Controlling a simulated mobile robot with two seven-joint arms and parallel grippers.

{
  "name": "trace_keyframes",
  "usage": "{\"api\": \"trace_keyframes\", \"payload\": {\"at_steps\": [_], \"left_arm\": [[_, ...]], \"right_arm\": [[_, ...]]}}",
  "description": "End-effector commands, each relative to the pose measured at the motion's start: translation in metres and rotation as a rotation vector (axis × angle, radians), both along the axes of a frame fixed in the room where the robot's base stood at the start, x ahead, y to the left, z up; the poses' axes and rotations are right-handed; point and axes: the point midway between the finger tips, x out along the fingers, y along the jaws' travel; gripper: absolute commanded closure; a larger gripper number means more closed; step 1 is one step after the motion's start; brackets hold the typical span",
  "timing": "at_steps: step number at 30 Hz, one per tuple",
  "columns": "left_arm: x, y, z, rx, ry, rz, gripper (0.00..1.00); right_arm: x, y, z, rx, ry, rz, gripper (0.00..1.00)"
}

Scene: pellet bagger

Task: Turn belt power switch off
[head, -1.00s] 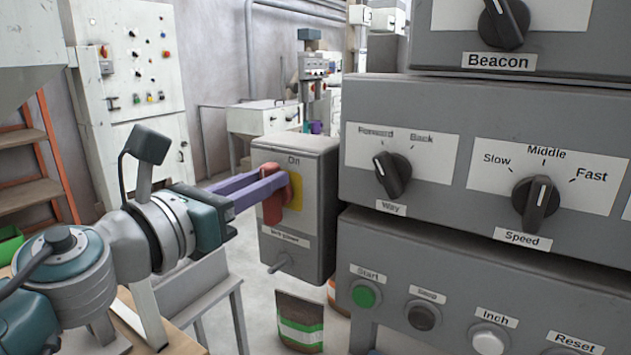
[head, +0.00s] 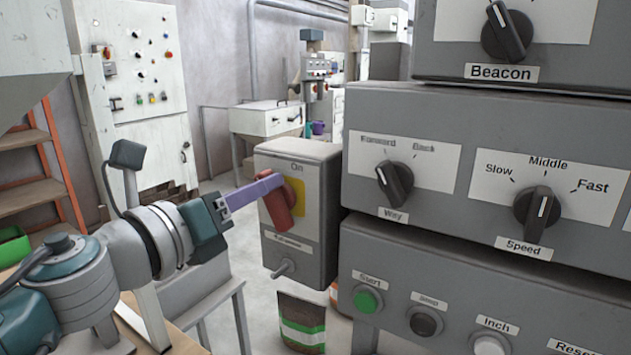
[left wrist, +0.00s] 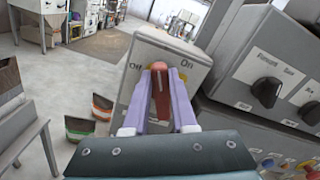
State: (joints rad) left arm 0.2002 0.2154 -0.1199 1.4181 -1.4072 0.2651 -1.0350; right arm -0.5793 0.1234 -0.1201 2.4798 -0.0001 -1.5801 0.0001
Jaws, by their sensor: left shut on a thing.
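The belt power switch is a grey box (head: 325,190) with a red rotary handle (head: 282,207) on a yellow plate (head: 298,192). "On" is printed above the plate. In the left wrist view the red handle (left wrist: 160,98) lies between the words "Off" on the left and "On" on the right. My left gripper (head: 272,187) has purple fingers, shut on the red handle, with one finger on each side of it in the left wrist view (left wrist: 162,80). The handle leans, its top end toward the left in the head view. My right gripper is out of view.
A stack of grey control boxes with Way (head: 395,184) and Speed (head: 537,213) knobs stands close on the right. A green Start button (head: 367,300) is below. A small lever (head: 283,268) sticks out under the switch box. A bag (head: 302,322) stands on the floor.

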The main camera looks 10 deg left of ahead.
Motion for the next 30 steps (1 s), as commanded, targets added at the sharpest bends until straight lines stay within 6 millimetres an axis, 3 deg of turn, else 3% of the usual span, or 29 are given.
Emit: {"api": "trace_keyframes", "payload": {"at_steps": [1, 30], "left_arm": [[-0.002, 0.001, -0.009, -0.034, 0.032, -0.002, 1.00], [0.001, 0.008, -0.023, -0.864, 0.333, -0.005, 1.00]], "right_arm": [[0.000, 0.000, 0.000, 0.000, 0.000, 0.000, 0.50], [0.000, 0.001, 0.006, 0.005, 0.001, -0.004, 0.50]]}}
